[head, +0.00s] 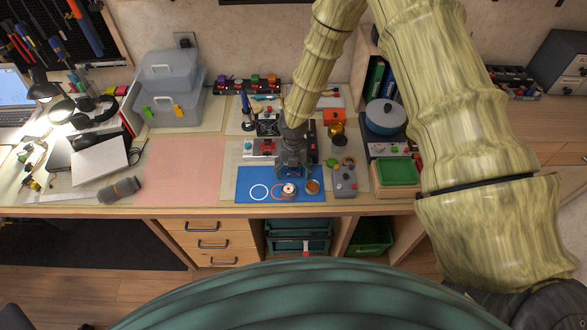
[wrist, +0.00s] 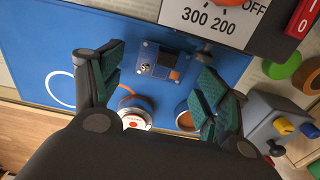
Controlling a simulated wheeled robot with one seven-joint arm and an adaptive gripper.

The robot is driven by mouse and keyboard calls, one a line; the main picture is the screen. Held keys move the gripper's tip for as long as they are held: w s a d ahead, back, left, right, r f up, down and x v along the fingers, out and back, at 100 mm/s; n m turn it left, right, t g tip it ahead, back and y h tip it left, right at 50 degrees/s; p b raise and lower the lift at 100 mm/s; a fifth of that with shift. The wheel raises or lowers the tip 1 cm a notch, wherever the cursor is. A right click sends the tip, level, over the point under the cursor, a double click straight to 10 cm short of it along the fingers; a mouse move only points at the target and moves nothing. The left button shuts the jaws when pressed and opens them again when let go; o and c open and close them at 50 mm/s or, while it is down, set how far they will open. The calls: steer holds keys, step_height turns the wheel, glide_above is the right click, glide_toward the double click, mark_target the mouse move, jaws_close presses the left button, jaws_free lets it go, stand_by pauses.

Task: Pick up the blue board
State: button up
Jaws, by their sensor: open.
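The blue board (wrist: 158,62) is a small blue square with dark and orange-brown parts. It lies on a larger blue mat (head: 250,180), near the mat's far edge. In the wrist view it shows between the two fingers of my gripper (wrist: 161,76). My gripper is open and points down over it, with green-padded fingers on either side of it. I cannot tell how high the fingertips are above the mat. In the head view my gripper (head: 291,166) hides the board.
On the mat, a white-topped round item (wrist: 133,112) and an orange-brown round item (head: 312,186) stand close to my gripper. A white panel marked 300 200 OFF (wrist: 215,18) lies beyond the board. A grey box with knobs (head: 345,182) stands right. The pink mat (head: 184,165) is clear.

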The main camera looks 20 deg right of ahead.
steer(key=shift+f, duration=0.2)
steer(key=c, duration=1)
steer(key=shift+r, duration=0.15)
